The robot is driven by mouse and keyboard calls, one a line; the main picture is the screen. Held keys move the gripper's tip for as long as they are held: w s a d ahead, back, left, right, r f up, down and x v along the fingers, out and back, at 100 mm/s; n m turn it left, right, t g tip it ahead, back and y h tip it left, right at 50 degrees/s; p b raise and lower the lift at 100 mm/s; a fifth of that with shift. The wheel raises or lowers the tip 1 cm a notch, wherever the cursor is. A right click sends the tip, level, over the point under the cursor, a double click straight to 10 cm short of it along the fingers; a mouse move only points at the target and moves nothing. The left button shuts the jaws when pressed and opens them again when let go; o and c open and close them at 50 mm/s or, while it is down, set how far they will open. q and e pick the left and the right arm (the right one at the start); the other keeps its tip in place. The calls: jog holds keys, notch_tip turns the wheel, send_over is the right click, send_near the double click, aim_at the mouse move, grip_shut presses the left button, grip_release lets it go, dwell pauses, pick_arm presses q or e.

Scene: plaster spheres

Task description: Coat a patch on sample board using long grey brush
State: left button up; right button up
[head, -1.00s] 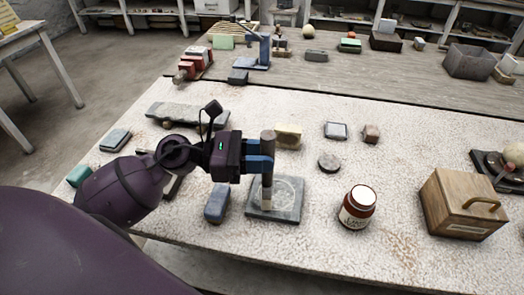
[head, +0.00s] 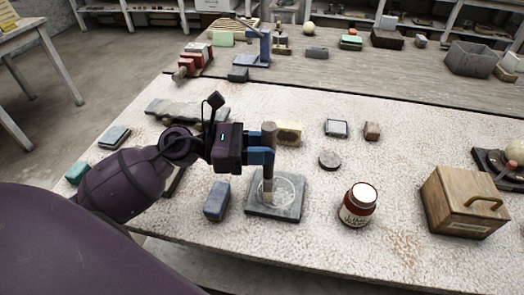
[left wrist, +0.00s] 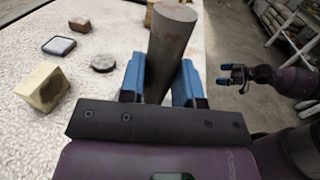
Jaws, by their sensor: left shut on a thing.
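A blue-grey block (head: 217,201) lies just left of the board. A brown jar (head: 358,206) with a white top and a wooden box (head: 465,203) stand to the right. A dark round disc (head: 329,161) and a yellowish block (head: 289,133) lie behind. Pale tabletop between them is clear.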

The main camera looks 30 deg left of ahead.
pick_arm(q)
jog(key=shift+w+a+b, duration=0.2)
jog(key=shift+w, duration=0.35)
jog(key=shift+w+a+b, duration=0.15)
jog(key=shift+w+b, duration=0.05)
jog(key=shift+w, duration=0.35)
jog(key=shift+s+d+p, duration=0.3)
jog(key=shift+s+p, duration=0.05)
jog(key=shift+s, duration=0.6)
jog(key=shift+s+d, duration=0.1)
jog(key=shift+s, duration=0.2)
pick_arm(e)
jog(key=shift+r, duration=0.1)
